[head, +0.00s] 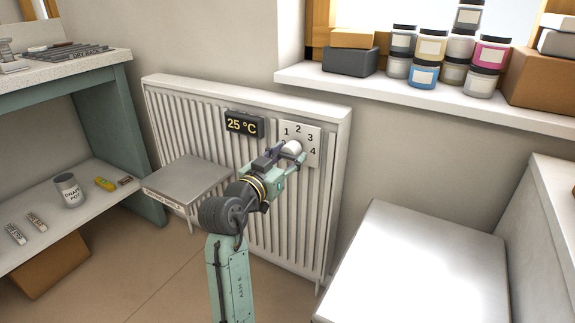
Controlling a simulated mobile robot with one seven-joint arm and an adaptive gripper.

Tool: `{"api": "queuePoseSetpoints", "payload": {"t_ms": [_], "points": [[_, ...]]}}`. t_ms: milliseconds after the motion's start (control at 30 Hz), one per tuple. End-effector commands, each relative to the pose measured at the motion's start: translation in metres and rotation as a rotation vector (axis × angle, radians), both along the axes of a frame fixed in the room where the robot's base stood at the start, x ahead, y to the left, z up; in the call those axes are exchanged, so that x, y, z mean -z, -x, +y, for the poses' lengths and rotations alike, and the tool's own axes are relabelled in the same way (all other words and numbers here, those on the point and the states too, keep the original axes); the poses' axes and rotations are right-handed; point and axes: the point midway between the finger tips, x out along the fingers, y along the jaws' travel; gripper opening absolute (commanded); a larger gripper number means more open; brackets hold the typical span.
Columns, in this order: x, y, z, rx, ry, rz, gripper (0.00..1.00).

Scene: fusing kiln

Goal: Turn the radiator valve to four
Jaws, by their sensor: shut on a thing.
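A black display (243,124) left of the plate reads 25 °C.
A white-topped surface (415,270) stands at front right. The window sill (400,93) above holds jars and boxes. A green workbench (85,78) with a lower shelf is at far left.

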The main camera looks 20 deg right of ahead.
Motion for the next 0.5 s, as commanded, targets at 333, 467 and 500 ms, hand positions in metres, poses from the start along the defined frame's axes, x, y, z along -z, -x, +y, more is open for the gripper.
{"api": "queuePoseSetpoints", "payload": {"t_ms": [333,467,500], "points": [[0.0045,0.0018,-0.0019,0.008,-0.108,-0.101,0.16],[0.0046,0.0019,-0.0022,0.009,-0.124,-0.115,0.16],[0.0045,0.0019,-0.0024,0.009,-0.126,-0.118,0.16]]}}
